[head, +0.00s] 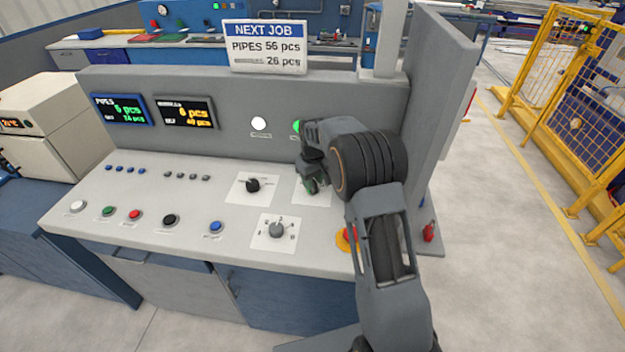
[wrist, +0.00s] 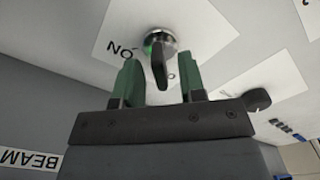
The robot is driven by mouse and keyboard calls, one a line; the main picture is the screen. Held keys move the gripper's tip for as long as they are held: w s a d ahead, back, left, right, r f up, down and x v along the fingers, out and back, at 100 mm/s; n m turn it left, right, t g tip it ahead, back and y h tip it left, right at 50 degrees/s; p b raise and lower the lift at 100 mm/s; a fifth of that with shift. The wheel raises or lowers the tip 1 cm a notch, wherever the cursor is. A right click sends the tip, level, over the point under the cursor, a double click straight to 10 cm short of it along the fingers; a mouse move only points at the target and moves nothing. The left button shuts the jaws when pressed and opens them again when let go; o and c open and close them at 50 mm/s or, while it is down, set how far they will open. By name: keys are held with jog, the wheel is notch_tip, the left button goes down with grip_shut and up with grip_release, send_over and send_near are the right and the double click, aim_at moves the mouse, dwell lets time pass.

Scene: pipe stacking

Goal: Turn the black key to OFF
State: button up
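The black key (wrist: 159,68) sticks out of a round silver lock on a white label plate (wrist: 115,38) in the wrist view. ON is printed beside the lock, upside down in this view; the other marking is mostly covered by a finger. My gripper (wrist: 161,76) is open, its two green fingers on either side of the key with visible gaps. The key's exact turn is hard to tell. In the head view my gripper (head: 312,180) is low over the right of the sloping panel and hides the key.
A black rotary knob (head: 253,185) lies left of my gripper, and a grey selector dial (head: 277,230) lies nearer the front. A red emergency button on yellow (head: 346,239) is partly behind my arm. A green lamp (head: 297,126) glows on the upright panel beside a white lamp (head: 259,123).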

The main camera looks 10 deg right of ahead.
notch_tip(320, 180, up, 14)
jog(key=shift+b, duration=0.4)
jog(key=shift+f, duration=0.1)
dwell(0.4)
notch_tip(320, 180, down, 4)
jog(key=s+m, duration=0.2)
jog(key=s, duration=0.1)
jog(key=s+r+m+t, duration=0.2)
jog(key=s+t, duration=0.2)
jog(key=s, duration=2.1)
jog(key=shift+s+r+m, duration=0.3)
jog(key=shift+s+r, duration=0.05)
jog(key=shift+a, duration=0.15)
